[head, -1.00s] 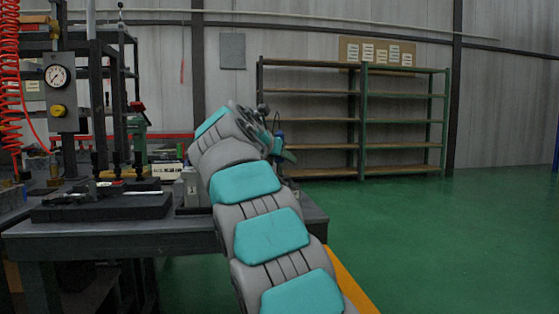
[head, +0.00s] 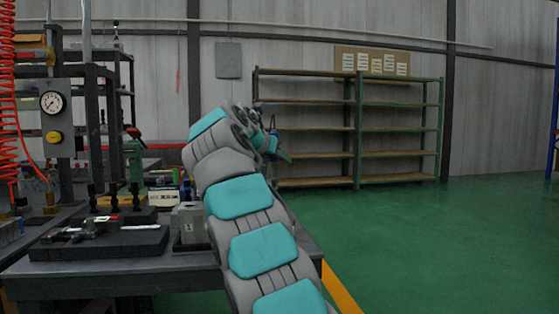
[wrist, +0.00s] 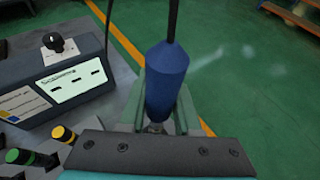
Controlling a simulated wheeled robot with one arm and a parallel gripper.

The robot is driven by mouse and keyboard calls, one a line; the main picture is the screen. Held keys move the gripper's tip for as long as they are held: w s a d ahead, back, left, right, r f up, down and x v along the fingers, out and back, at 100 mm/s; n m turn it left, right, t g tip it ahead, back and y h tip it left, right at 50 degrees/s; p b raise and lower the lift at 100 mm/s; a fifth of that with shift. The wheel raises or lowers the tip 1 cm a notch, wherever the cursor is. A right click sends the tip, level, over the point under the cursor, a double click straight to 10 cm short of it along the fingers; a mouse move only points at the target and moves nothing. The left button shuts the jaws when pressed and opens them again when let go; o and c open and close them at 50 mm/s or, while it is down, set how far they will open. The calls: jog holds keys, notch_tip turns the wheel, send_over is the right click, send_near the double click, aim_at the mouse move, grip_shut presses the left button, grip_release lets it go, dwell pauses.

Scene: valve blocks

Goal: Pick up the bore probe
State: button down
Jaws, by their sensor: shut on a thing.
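The bore probe appears in the wrist view as a blue, tapered cylinder (wrist: 166,72) with a thin dark stem or cable rising from its top. It stands between the two green-grey fingers of my gripper (wrist: 160,108), which are shut on it. Its lower end is hidden by the gripper body. In the head view my gripper (head: 277,146) is small and partly hidden by my arm, beyond the bench's right part, with a bit of blue showing above it. In the wrist view the probe is over the bench edge and green floor.
A grey instrument box (wrist: 58,72) with a knob and display stands left of the probe. Yellow- and green-banded plugs (wrist: 62,134) are at lower left. A grey metal block (head: 190,224) sits on the bench (head: 130,268). Empty shelves (head: 350,128) stand behind; open green floor lies right.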

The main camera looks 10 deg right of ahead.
notch_tip(320, 180, up, 9)
jog(key=p, duration=0.7)
jog(key=shift+r+p, duration=0.2)
jog(key=shift+p, duration=0.15)
